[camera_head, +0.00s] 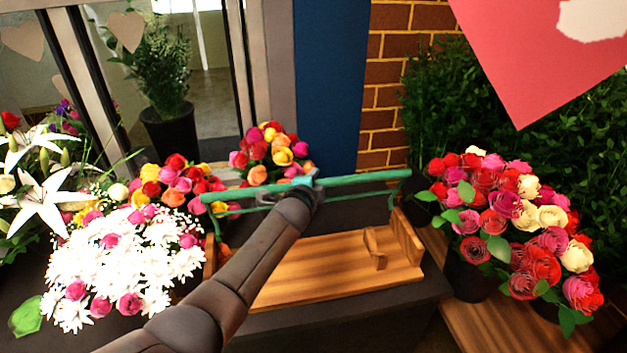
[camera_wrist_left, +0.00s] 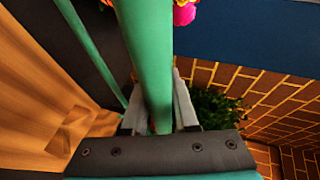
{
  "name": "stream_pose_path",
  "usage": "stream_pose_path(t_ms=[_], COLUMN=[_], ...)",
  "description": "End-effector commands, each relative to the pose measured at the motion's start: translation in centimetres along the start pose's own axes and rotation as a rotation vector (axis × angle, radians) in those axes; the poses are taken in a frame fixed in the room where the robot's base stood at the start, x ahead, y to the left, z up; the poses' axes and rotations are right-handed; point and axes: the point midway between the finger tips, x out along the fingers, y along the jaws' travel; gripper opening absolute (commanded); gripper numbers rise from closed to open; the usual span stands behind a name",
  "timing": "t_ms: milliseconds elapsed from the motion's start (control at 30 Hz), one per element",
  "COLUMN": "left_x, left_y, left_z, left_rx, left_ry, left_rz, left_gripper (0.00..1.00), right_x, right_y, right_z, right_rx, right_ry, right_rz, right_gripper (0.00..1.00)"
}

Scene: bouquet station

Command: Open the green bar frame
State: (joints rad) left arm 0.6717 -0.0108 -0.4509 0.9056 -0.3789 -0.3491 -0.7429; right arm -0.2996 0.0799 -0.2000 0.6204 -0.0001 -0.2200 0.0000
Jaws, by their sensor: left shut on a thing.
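The green bar frame (camera_head: 360,179) spans the wooden station in the head view, raised above its board, with a thinner green bar (camera_head: 352,196) below and behind the thick one. My left gripper (camera_head: 304,182) is shut on the thick green bar near its middle. In the left wrist view the thick bar (camera_wrist_left: 150,60) runs between the two fingers (camera_wrist_left: 160,112), and the thinner bar (camera_wrist_left: 92,45) passes to the left. The wooden station (camera_head: 335,270) lies on a dark counter, with an upright wooden end at its right. My arm hides part of the station. My right gripper is not in view.
White flowers (camera_head: 120,260) and mixed roses (camera_head: 170,185) crowd the left. A small bouquet (camera_head: 268,152) stands behind the frame. Rose pots (camera_head: 515,225) stand on the right. A blue panel (camera_head: 330,80) and brick wall (camera_head: 385,90) are behind. The board's right part is mostly clear.

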Motion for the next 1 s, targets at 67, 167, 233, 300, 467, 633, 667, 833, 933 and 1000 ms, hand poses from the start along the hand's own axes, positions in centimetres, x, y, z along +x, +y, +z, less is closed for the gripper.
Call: stream_pose_path(t_ms=[67,167,233,300,467,633,667,833,933,1000], left_x=[-0.04,-0.04,-0.04,-0.04,-0.04,-0.04,-0.04,-0.04,-0.04,-0.03], left_y=[1.5,1.5,1.5,1.5,1.5,1.5,1.5,1.5,1.49,1.42], left_z=[0.45,0.44,0.44,0.43,0.42,0.42,0.42,0.42,0.42,0.41], left_rx=[-0.001,-0.001,-0.001,-0.001,-0.001,-0.001,-0.001,-0.001,0.0,0.0], left_ry=[-0.012,-0.012,-0.012,-0.012,-0.012,-0.012,-0.012,-0.012,-0.011,-0.011], left_rz=[0.028,0.028,0.028,0.028,0.028,0.028,0.028,0.028,0.028,0.026], left_gripper=[0.0,0.0,0.0,0.0,0.0,0.0,0.0,0.0,0.36,0.44], right_x=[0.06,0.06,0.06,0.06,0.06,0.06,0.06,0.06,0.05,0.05], right_y=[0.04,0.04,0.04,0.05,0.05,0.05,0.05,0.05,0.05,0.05], right_z=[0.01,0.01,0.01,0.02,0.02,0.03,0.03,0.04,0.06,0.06], right_rx=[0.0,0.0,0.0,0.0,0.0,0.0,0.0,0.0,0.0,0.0], right_ry=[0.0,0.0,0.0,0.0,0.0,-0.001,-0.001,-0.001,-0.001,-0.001], right_rz=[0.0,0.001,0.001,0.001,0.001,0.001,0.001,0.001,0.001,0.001], right_gripper=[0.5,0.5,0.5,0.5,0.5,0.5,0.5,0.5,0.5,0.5])
